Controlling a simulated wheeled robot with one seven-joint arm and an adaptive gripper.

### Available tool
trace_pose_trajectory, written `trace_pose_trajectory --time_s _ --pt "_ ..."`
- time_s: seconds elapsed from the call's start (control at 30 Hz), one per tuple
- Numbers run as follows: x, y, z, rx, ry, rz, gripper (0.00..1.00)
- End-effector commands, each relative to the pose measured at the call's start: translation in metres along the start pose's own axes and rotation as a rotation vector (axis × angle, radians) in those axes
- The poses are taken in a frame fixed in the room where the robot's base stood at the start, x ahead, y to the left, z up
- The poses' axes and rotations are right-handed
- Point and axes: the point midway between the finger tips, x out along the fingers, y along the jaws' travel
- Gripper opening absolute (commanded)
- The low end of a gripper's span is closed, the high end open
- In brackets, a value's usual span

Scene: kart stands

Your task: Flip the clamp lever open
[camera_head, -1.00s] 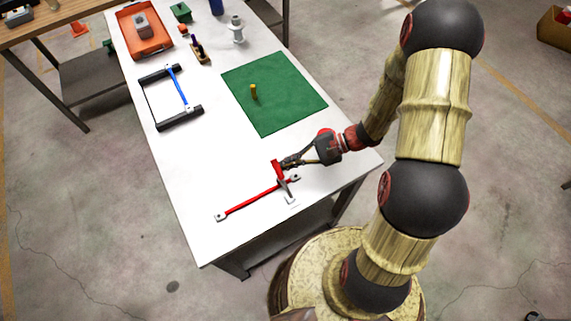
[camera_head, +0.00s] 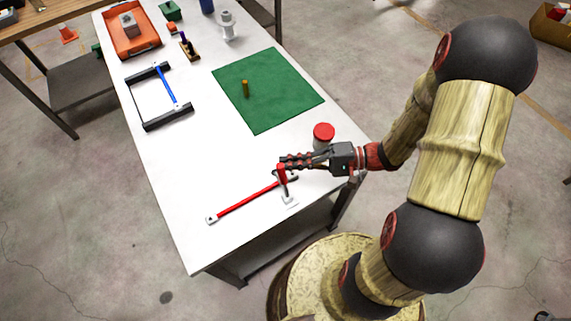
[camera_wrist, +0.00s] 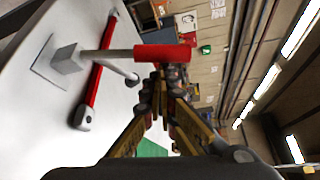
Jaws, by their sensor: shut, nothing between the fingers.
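The clamp (camera_head: 289,200) has a pale base near the front of the white table. Its lever (camera_head: 281,173) has a red grip and stands up from the base. In the wrist view the lever's red grip (camera_wrist: 162,53) lies across the picture on a grey arm, just ahead of my fingertips. My gripper (camera_head: 284,161) is shut and empty, with its fingers level at the top of the lever. In the wrist view my gripper (camera_wrist: 158,78) has its fingers drawn together. I cannot tell whether they touch the grip.
A red bar (camera_head: 247,201) with pale ends lies beside the clamp. A red-topped jar (camera_head: 323,131) stands just behind my gripper. A green mat (camera_head: 265,88), a black frame (camera_head: 145,102) and an orange tray (camera_head: 133,35) lie farther back. The table's left front is clear.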

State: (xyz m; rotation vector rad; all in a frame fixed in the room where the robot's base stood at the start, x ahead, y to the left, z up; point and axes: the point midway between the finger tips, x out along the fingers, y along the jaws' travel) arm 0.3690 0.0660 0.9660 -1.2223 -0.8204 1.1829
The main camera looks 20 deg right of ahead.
Motion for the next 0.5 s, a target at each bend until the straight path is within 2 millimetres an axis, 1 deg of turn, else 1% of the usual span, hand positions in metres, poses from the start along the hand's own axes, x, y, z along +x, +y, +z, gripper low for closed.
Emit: trace_pose_trajectory --time_s 0.03,0.2,0.5 --pt "-0.002 0.000 0.003 -0.027 0.001 -0.017 0.00" --pt "-0.007 -0.004 0.012 -0.021 0.000 -0.012 0.00" --pt "-0.012 -0.004 0.021 -0.019 0.000 -0.011 0.00"
